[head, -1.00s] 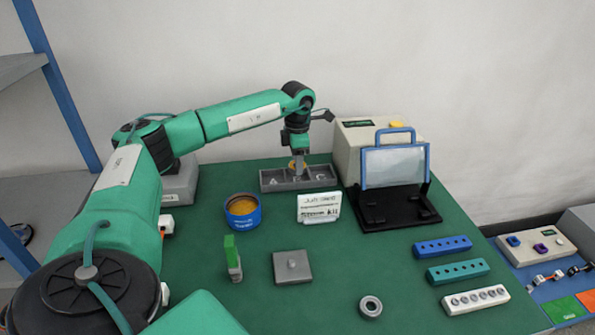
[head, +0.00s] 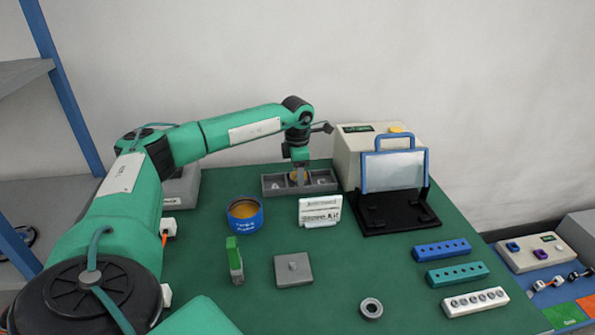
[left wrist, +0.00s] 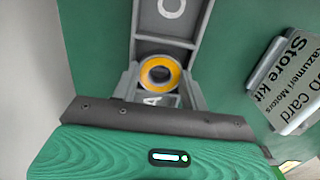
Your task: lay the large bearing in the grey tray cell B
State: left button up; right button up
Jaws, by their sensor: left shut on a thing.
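The large bearing (head: 298,175), a ring with an orange face, is between the fingers of my left gripper (head: 299,171) at the middle cell of the grey tray (head: 272,190). In the left wrist view my left gripper (left wrist: 160,82) is shut on the bearing (left wrist: 147,76). The tray (left wrist: 208,20) shows a C cell beyond the bearing and an A on the near side. The middle cell's own letter is hidden under the bearing. I cannot tell whether the bearing touches the cell floor. My right gripper is not in view.
A white card (head: 320,211) stands in front of the tray. A blue tin (head: 245,219) is left of it, and a beige machine (head: 366,143) with a blue-framed shield (head: 394,168) is at right. A small grey ring (head: 371,308) lies near the front.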

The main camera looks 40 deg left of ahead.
pick_arm(q)
jog(key=o, duration=1)
jog(key=f, duration=0.2)
jog(key=shift+s+d+f, duration=0.35)
jog(key=shift+s+f, duration=0.05)
jog(key=r, duration=0.9)
jog(key=w+r, duration=0.1)
jog(key=r, duration=0.3)
jog(key=shift+a+r+p, duration=0.15)
jog(key=shift+a+p, duration=0.15)
jog(key=shift+a, duration=0.05)
